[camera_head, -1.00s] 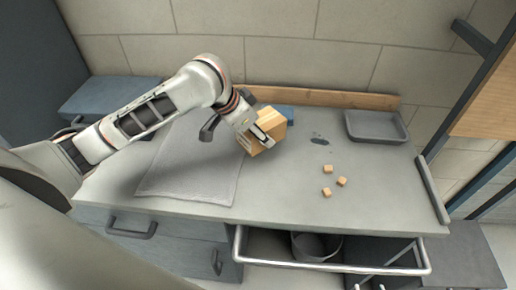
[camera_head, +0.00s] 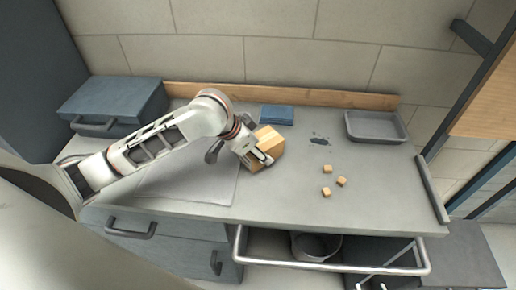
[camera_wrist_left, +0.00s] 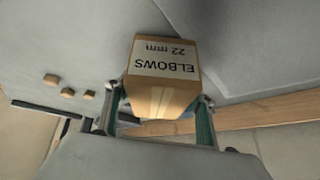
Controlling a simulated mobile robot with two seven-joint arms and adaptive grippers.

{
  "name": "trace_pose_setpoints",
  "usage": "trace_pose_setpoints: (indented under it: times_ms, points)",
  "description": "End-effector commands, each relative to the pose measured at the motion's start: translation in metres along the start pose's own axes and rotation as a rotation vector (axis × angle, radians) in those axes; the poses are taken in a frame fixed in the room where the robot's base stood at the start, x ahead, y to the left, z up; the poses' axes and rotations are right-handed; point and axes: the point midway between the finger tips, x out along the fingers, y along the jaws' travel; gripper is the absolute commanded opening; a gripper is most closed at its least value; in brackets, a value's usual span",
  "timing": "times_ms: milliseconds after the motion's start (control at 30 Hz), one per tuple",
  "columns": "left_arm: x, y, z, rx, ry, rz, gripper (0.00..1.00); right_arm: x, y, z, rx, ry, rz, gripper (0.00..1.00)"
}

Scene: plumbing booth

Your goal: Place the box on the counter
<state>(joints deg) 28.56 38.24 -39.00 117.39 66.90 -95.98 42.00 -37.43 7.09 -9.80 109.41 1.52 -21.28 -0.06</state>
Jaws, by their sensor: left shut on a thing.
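The box (camera_head: 270,140) is tan cardboard. In the left wrist view the box (camera_wrist_left: 160,85) shows an end label reading "ELBOWS 22 mm". My left gripper (camera_head: 258,155), on the arm coming in from the left, is shut on it, with one finger on each side. The box is low over the middle of the grey counter (camera_head: 300,195), tilted in the head view; I cannot tell whether it touches the surface. The counter also fills much of the left wrist view (camera_wrist_left: 60,50). My right gripper is not in view.
Several small tan blocks (camera_head: 327,191) lie right of the box. A grey tray (camera_head: 376,138) stands at the back right, a blue folded cloth (camera_head: 277,115) behind the box, a blue-grey case (camera_head: 115,102) at the back left. A grey mat (camera_head: 200,183) lies left. The counter's front right is clear.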

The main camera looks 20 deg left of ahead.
Motion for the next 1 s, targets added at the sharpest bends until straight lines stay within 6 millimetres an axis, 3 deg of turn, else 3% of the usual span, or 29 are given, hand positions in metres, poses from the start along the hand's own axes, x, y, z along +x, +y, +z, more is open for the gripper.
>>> trace_pose_setpoints:
  times_ms: [33, 100, 533, 1000]
  points:
    - [0.002, 0.001, 0.003, 0.0, -0.005, 0.001, 0.59, 0.0, -0.001, 0.0, 0.002, 0.0, 0.0, 0.4]
    - [0.002, 0.001, 0.002, 0.0, -0.005, 0.002, 0.71, 0.0, -0.001, -0.001, 0.003, 0.001, 0.0, 0.4]
    - [-0.006, 0.0, 0.0, 0.002, -0.002, 0.001, 0.71, 0.0, -0.004, -0.002, 0.01, 0.002, -0.001, 0.4]
    - [-0.093, -0.001, -0.001, 0.004, 0.0, -0.003, 0.71, 0.0, -0.001, 0.0, -0.001, 0.0, -0.002, 0.4]
